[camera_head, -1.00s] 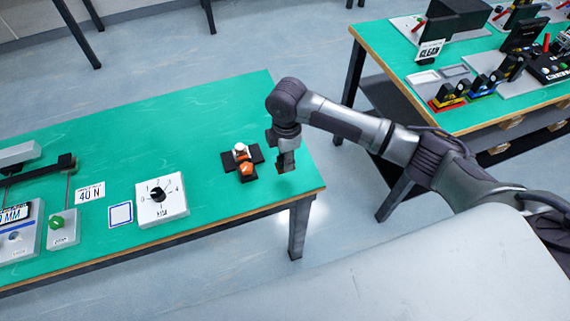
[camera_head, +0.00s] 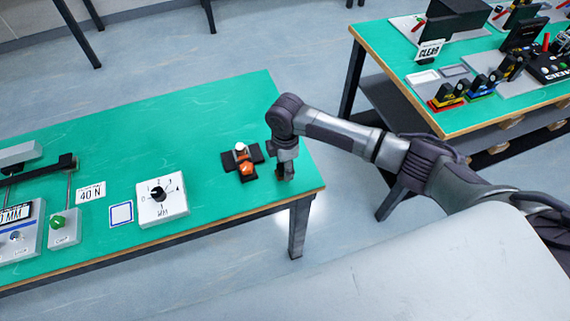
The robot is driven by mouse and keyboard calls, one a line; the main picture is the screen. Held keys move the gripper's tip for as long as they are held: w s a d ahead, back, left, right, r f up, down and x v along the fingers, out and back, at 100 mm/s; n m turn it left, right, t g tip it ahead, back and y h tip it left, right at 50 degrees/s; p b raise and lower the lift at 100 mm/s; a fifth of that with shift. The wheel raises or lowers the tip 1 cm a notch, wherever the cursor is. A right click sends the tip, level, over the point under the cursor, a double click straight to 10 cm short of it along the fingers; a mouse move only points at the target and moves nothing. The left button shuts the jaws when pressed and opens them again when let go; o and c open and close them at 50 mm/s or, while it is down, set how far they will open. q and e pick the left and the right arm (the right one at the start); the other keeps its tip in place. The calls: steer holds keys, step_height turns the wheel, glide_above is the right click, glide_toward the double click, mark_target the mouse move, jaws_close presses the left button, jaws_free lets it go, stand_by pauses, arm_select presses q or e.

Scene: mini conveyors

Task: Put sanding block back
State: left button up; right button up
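A small orange piece (camera_head: 246,168) sits on a black cross-shaped holder (camera_head: 257,153) near the right end of the green table. A white-topped piece (camera_head: 240,147) stands just behind it. I cannot tell for sure which part is the sanding block. My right gripper (camera_head: 285,176) points down just to the right of the holder, low near the table top. Its fingers are small and dark, and I cannot tell whether they are open or hold anything. My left gripper is not in view.
A white dial box (camera_head: 178,207), a blue-framed square (camera_head: 121,213) and a "40 N" sign (camera_head: 91,192) stand to the left. A second green table (camera_head: 398,66) with devices is at the upper right. The table's back middle is clear.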

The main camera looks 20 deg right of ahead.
step_height(320, 180, up, 12)
steer(key=shift+r+b, duration=0.2)
steer(key=shift+b, duration=0.25)
steer(key=shift+w, duration=0.1)
stand_by(0.5)
